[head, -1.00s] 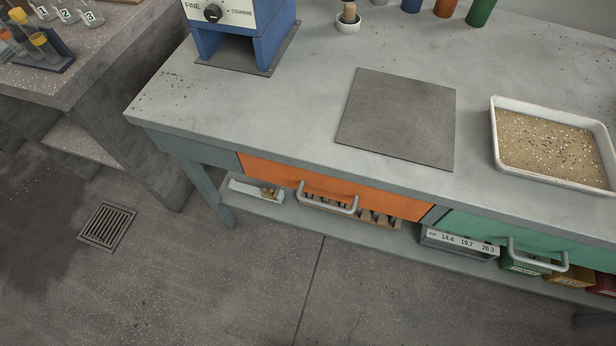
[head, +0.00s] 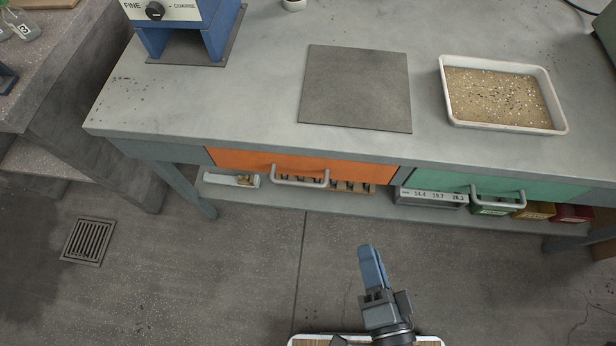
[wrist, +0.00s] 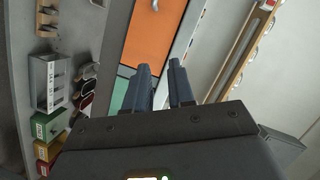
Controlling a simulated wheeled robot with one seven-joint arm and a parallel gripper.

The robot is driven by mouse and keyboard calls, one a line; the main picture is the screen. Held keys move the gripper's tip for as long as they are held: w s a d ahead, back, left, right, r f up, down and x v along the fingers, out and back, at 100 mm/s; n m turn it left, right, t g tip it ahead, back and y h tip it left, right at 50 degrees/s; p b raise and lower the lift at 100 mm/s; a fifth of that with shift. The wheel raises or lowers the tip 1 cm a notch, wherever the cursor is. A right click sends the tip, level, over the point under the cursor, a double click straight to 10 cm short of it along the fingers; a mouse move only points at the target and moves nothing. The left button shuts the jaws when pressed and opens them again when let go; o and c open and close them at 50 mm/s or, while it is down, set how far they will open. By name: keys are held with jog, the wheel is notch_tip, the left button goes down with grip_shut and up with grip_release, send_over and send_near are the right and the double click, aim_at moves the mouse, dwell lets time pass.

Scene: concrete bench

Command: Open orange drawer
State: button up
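The orange drawer (head: 345,168) is under the bench's left part, its front flush with the frame, so it looks shut. A light grey bar handle (head: 300,181) sticks out from its front. In the wrist view the orange front (wrist: 150,38) shows rotated, beyond the fingers. My gripper (head: 371,250) is low in front of the bench, right of the handle and well apart from it. The wrist view shows both blue-grey fingers (wrist: 160,70) with an empty gap between them. The gripper is open and holds nothing.
A green drawer (head: 455,184) with its own handle is to the right. A shelf below holds a grey bin (head: 431,197) and coloured boxes. On the bench are a dark square plate (head: 355,88) and a white tray (head: 560,122) of grit. The floor in front is clear.

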aim_at(301, 183)
jog(key=shift+w+a+f+m+g+y+p, duration=0.1)
jog(key=shift+w+a+f+m+y+p, duration=0.25)
jog(key=shift+w+a+f+m, duration=1.4)
jog(key=shift+w+a+f+g+y+p, duration=0.1)
jog(key=shift+w+a+f+y+p, duration=0.2)
jog(key=shift+w+a, duration=3.1)
jog(key=shift+w+a+f+m+g+y+p, duration=0.1)
jog(key=shift+w+a+f+m+y+p, duration=0.2)
jog(key=shift+w+a+f+m, duration=2.1)
jog(key=w+d+r+n, duration=0.1)
jog(key=w+r+n, duration=0.1)
jog(key=n, duration=0.1)
jog(key=shift+w+d+r, duration=0.1)
jog(key=shift+d+r, duration=0.25)
jog(key=shift+d, duration=0.05)
jog(key=shift+c, duration=0.4)
grip_shut()
